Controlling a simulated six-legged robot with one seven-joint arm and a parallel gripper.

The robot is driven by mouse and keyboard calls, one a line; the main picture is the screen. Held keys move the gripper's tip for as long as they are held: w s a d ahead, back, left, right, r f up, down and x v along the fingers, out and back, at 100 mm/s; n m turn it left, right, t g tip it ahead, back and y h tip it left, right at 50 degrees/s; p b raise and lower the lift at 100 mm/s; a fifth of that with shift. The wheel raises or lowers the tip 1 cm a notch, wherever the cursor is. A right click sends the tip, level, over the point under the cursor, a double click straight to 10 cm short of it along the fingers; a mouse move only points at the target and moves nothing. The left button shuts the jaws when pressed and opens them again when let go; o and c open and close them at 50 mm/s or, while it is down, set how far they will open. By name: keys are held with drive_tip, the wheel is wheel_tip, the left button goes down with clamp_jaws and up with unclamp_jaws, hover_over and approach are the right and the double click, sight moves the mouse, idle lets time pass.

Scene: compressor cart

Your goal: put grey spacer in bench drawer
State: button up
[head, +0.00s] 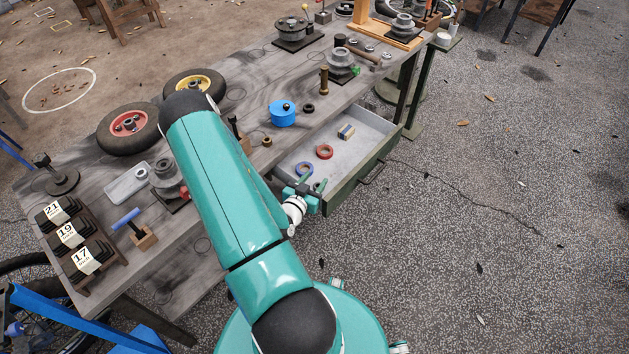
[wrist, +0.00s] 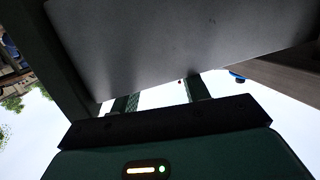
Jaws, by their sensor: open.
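The bench drawer (head: 350,180) is pulled open, with a grey inside and a dark green front. My gripper (head: 312,184) is at the drawer's near left end, close to the blue ring. I cannot tell whether it touches the drawer. In the wrist view its fingers (wrist: 161,97) are apart, with nothing seen between them and a plain grey panel beyond. I cannot make out a grey spacer for certain in either view.
On the bench (head: 236,105) stand a blue round container (head: 282,113), a black ring (head: 309,107), a brass nut (head: 267,141) and a brass post (head: 324,80). My arm hides part of the bench. The floor right of the drawer is clear.

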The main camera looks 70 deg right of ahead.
drive_tip(key=v, duration=1.2)
drive_tip(key=shift+r, duration=0.25)
drive_tip(key=shift+s+d, duration=0.1)
drive_tip(key=shift+s, duration=0.05)
